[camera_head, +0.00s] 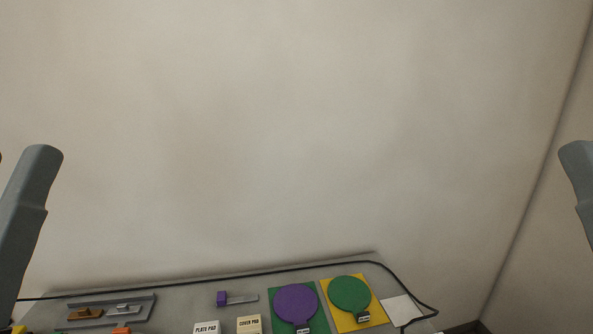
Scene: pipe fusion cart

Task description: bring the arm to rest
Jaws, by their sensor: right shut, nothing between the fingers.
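Grey parts of my own arms show at the picture's edges. One long link (28,205) stands at the left and a shorter piece (581,180) is cut off at the right edge. No gripper fingers can be made out on either side.
A grey cart top (190,312) crosses the bottom. It bears a purple disc (296,303) on green, a green disc (349,293) on yellow, a PLATE PAD block (206,328), a COVER PAD block (249,324), and a purple-ended bar (222,298). A black cable (406,288) edges it. The wall above is bare.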

